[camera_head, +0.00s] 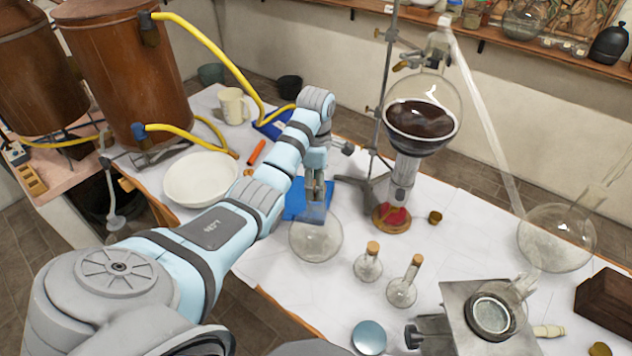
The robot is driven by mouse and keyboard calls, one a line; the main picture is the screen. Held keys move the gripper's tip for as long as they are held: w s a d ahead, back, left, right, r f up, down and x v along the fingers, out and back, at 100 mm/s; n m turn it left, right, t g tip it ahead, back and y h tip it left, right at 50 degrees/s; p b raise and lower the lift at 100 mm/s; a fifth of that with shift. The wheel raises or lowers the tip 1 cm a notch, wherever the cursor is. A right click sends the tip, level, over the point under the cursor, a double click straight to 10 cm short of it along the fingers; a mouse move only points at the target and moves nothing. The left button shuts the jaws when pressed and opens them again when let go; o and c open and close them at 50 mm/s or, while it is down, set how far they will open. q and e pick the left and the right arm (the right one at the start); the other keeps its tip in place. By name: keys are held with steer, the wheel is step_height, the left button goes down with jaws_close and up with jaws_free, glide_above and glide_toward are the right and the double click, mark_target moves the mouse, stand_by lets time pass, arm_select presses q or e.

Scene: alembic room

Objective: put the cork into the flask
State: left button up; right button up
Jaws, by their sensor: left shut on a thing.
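A round clear glass flask (316,242) stands on the white-covered table, near the middle of the camera_head view. My left gripper (316,198) points down right over the flask's neck. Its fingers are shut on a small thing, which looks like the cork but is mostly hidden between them. I cannot tell whether the cork touches the flask's mouth. My right gripper is not in view.
Two small corked flasks (368,266) (402,292) stand to the right. A stand holds a large glass vessel (424,108) behind them. A small brown piece (435,216) lies beyond. A white bowl (201,178) sits at left.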

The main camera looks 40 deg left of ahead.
arm_select(q)
steer(key=shift+s+d+f, duration=0.1)
steer(key=shift+s+f, duration=0.05)
steer(key=shift+f, duration=1.05)
stand_by(3.1)
steer(key=o, duration=1.5)
